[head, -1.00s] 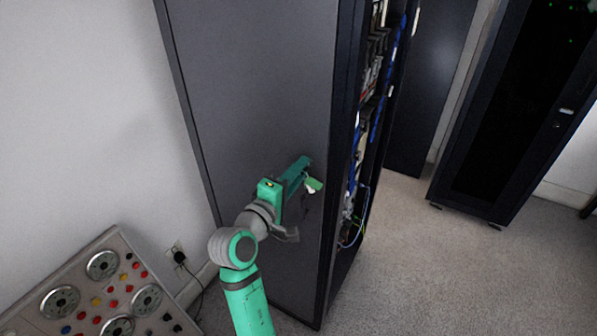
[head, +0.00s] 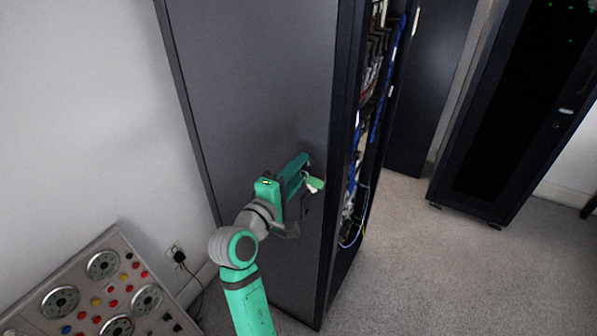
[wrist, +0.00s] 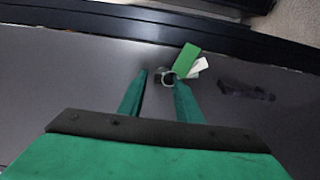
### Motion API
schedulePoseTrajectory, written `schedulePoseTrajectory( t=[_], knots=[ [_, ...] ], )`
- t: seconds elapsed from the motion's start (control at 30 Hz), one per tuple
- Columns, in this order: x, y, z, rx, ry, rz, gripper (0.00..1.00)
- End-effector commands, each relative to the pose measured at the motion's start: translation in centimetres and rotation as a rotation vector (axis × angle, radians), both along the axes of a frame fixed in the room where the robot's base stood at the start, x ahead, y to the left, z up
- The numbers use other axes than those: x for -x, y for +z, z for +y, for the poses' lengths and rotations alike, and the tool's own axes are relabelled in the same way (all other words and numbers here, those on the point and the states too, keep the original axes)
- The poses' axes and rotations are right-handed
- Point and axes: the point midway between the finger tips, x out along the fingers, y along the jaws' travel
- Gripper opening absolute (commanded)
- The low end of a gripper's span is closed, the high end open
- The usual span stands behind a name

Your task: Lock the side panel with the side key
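The side panel (head: 250,80) is the large dark grey face of the rack cabinet. The side key, with its ring (wrist: 168,78), green tag (wrist: 186,58) and white tag (wrist: 197,68), is at the panel near its right edge. The green tag also shows in the head view (head: 316,183). My gripper (wrist: 161,76) is open, with its fingers apart on either side of the key ring and close to the panel. The key's shaft and the lock are too small and hidden to tell how the key sits or is turned.
A dark recess or handle (wrist: 245,88) lies on the panel beside the key. The open rack side (head: 362,150) shows cables at the right. A control desk (head: 95,290) stands at lower left. Another cabinet (head: 510,120) stands far right, with free floor (head: 430,270) between.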

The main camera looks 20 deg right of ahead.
Motion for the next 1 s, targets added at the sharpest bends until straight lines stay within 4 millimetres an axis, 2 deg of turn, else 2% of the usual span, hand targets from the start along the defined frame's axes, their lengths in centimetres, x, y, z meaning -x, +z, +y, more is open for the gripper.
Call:
schedulePoseTrajectory(
  t=[0.03, 0.67, 1.0],
  knots=[
    [0.03, -0.7, -0.21, -0.007, -0.005, 0.013, 0.42],
    [-0.01, -1.07, -0.23, -0.028, -0.005, 0.001, 0.42],
    [-0.04, -1.02, -0.22, -0.214, -0.005, -0.204, 0.42]
  ],
)
